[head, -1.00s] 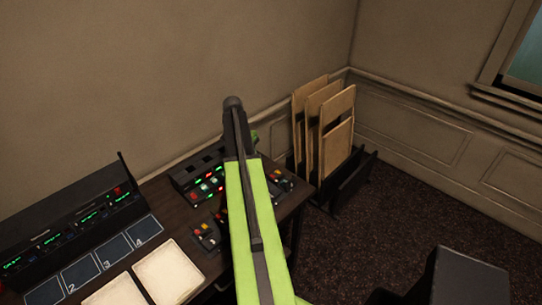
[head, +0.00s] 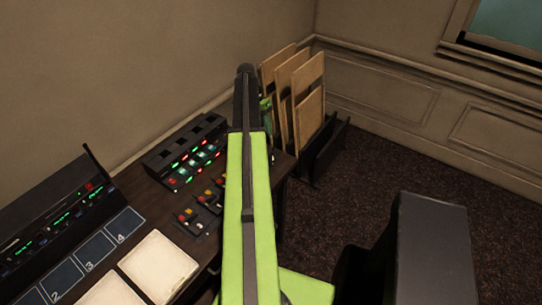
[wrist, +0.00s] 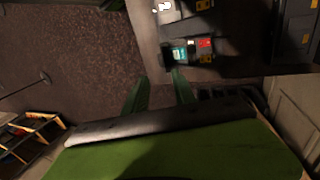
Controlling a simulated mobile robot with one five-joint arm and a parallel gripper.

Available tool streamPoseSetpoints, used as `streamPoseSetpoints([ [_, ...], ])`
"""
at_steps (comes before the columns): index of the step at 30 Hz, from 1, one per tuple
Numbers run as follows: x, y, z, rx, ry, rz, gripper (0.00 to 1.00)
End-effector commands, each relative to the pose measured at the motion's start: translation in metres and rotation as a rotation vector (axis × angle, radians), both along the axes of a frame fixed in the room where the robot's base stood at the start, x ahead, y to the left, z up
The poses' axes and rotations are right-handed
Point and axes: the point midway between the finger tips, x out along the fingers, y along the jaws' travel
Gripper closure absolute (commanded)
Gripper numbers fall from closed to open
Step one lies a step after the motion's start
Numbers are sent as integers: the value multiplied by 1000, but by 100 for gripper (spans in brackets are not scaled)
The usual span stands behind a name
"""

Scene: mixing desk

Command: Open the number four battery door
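My gripper (wrist: 160,75) shows in the wrist view with its two green fingers apart and nothing between them. A small dark device with a teal screen and a red part (wrist: 192,50) is just beyond the right fingertip; I cannot tell whether they touch. In the head view, small devices with red and yellow parts (head: 190,219) lie on the dark desk (head: 150,198), partly behind my green arm. A pad marked 4 (head: 124,226) lies to their left. I cannot make out a number four battery door in either view.
A black rack with green and red lights (head: 187,150) stands at the back of the desk by the wall. Wooden panels (head: 306,100) stand in a dark holder beyond it.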

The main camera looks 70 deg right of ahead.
Motion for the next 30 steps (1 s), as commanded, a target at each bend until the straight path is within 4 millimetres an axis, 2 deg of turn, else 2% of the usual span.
streamPoseSetpoints([
  [1,-4,2,-23,0,0,0,68],
  [9,-22,6,-78,0,0,0,68],
  [12,-27,8,-93,0,0,0,68],
  [16,-30,8,-99,0,0,0,68],
  [23,-31,8,-97,0,0,0,68],
  [30,-31,8,-97,0,0,0,98],
])
